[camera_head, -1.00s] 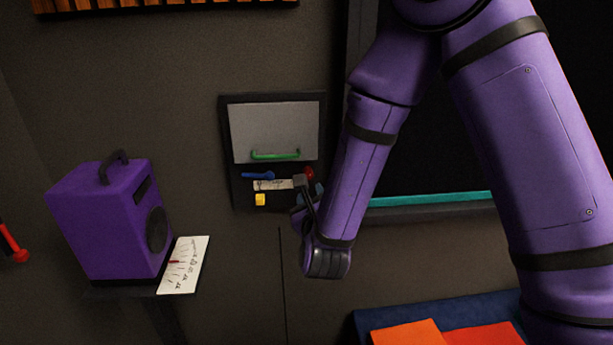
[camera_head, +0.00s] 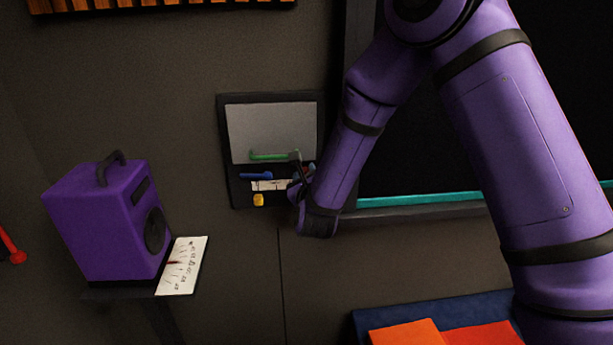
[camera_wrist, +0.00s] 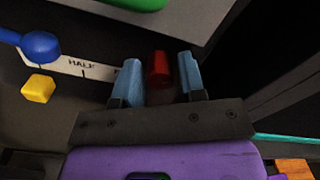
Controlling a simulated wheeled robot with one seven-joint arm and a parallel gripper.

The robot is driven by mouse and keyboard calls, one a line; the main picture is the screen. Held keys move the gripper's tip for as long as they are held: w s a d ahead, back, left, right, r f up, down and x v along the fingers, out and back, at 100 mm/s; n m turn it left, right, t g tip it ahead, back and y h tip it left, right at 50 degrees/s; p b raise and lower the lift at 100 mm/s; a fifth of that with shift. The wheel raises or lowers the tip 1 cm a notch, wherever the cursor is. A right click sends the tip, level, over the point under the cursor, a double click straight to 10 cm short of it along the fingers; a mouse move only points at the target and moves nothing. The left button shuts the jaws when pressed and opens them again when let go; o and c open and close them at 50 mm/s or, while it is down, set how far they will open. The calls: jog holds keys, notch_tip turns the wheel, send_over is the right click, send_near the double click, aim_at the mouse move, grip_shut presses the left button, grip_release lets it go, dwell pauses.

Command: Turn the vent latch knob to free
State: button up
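A dark wall panel (camera_head: 234,188) carries a blue lever-shaped knob (camera_head: 256,175), a red knob (camera_wrist: 158,68) and a yellow knob (camera_head: 258,200). I cannot tell for certain which is the vent latch knob. A white label strip (camera_head: 265,185) runs below the blue one; in the wrist view it reads "HALF", and its right end is hidden by a fingertip. My gripper (camera_wrist: 161,78) is open, its two blue fingertips on either side of the red knob, with a gap on each side. The blue (camera_wrist: 40,46) and yellow (camera_wrist: 38,88) knobs lie to its left.
A grey door (camera_head: 270,128) with a green handle (camera_head: 268,156) is above the knobs. A dark recess with a teal edge (camera_head: 420,199) lies to the right. A purple speaker (camera_head: 105,225) and a written card (camera_head: 183,266) rest on a shelf at left.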

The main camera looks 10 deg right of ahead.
jog(key=c, duration=0.6)
jog(key=shift+c, duration=0.2)
jog(key=shift+n, duration=0.4)
jog(key=n, duration=1.7)
jog(key=shift+f, duration=0.2)
jog(key=o, duration=0.6)
